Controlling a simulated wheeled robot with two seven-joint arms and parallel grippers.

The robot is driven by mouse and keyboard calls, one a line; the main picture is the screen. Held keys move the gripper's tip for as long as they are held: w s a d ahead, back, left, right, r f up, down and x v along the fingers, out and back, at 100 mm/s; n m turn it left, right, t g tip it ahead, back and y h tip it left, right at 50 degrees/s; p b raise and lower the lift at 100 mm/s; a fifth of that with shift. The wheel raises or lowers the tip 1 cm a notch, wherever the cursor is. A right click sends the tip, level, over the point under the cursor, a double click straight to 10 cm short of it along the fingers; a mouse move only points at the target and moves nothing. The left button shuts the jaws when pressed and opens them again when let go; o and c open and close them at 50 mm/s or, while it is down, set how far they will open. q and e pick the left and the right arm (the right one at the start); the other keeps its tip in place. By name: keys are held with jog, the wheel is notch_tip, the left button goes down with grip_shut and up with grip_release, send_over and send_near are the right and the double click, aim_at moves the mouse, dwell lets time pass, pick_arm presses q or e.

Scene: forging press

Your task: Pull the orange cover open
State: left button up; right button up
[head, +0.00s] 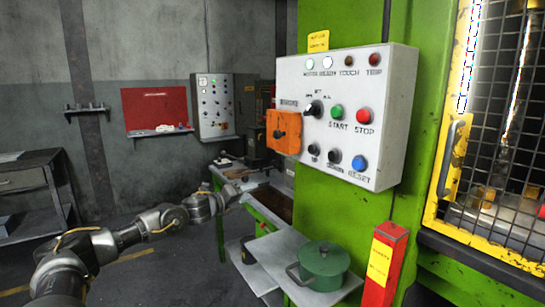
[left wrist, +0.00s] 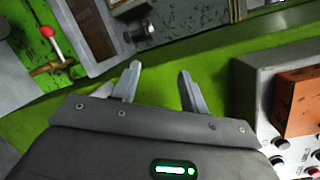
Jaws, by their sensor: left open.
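The orange cover (head: 284,132) is a small square flap with a dark knob, on the left side of the white control panel (head: 370,80). It looks closed against the panel face. It also shows at the right edge of the left wrist view (left wrist: 300,100). My left arm reaches in from the left in the head view, and its gripper (head: 232,192) is below and left of the cover, apart from it. In the left wrist view the two fingers (left wrist: 155,85) are spread with nothing between them. My right gripper is in neither view.
The panel carries several buttons, lamps and a black selector beside the cover. Below it stand a green pot (head: 322,264) on a grey shelf and a red post (head: 385,262). A green workbench (head: 262,208) lies behind the gripper. A yellow-framed mesh door (head: 500,120) is at right.

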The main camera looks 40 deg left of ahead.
pick_arm(q)
jog(key=s+d+r+m+h, duration=0.1)
jog(key=s+d+r+m, duration=0.25)
jog(key=r, duration=0.45)
jog(key=s+d+r+m+h, duration=0.2)
jog(key=s+r+m, duration=0.15)
jog(key=r, duration=0.35)
jog(key=m+h+b, duration=0.1)
jog(key=m, duration=0.6)
send_near(275, 134)
jog(key=shift+p+x, duration=4.5)
jog(key=shift+p, duration=1.45)
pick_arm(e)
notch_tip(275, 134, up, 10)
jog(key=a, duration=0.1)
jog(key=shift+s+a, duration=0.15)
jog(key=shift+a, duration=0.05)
pick_arm(q)
jog(key=shift+c, duration=0.3)
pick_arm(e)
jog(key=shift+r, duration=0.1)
